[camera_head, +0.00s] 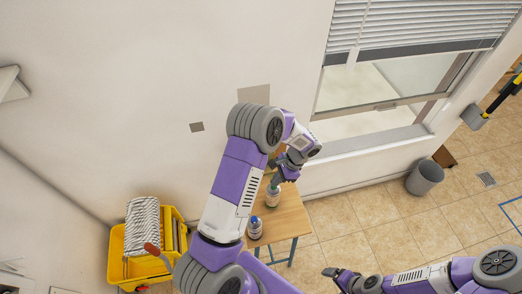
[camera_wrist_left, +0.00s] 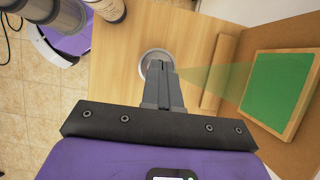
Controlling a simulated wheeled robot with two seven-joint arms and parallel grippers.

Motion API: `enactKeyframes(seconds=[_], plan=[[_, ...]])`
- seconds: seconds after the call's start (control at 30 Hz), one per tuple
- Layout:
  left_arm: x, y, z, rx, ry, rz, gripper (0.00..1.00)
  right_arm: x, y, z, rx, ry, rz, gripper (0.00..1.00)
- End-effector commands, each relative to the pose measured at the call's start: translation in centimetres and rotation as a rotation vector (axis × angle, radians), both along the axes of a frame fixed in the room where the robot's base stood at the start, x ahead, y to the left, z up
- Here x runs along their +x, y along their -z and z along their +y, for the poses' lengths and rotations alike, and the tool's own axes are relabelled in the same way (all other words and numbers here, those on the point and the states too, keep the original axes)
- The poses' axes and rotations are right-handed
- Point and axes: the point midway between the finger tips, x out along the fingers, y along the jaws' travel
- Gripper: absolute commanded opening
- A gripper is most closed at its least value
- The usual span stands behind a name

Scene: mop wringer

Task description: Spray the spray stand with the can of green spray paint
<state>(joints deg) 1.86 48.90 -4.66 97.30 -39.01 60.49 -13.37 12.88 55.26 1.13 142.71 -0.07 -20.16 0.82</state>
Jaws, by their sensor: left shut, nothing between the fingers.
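A spray can (camera_head: 272,196) stands on the small wooden table (camera_head: 293,222); its round top (camera_wrist_left: 152,57) shows partly under my fingers in the left wrist view. My left gripper (camera_head: 276,182) is shut and empty, its fingertips (camera_wrist_left: 165,75) over the can's top. A translucent green cone of spray (camera_wrist_left: 215,78) spreads right from there to the spray stand. The stand (camera_wrist_left: 246,65) is wooden with a tilted square panel (camera_wrist_left: 282,88), whose face is green. My arm mostly hides the stand in the head view. My right gripper (camera_head: 335,272) is at the lower middle, away from the table; its jaws are unclear.
A second can (camera_head: 254,228) stands on the table's near left, and its side also shows in the left wrist view (camera_wrist_left: 110,8). A yellow mop bucket (camera_head: 115,262) stands left of the table. A grey bin (camera_head: 425,177) stands under the window. Tiled floor at right is largely clear.

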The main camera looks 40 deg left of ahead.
Motion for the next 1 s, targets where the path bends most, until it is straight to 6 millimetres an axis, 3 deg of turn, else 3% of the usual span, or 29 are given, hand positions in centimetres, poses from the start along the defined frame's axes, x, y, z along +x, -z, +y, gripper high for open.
enactKeyframes(seconds=[0.47, 1.0], plan=[[0.0, -0.2, 0.0, -0.001, 0.0, -0.001, 0.0, 0.0, -0.2, 0.0, 0.0, 0.0, 0.0, 0.9], [0.0, -4.5, 0.0, 0.0, 0.001, 0.0, 0.0, 0.0, -2.9, 0.0, 0.0, 0.0, 0.0, 0.9]])
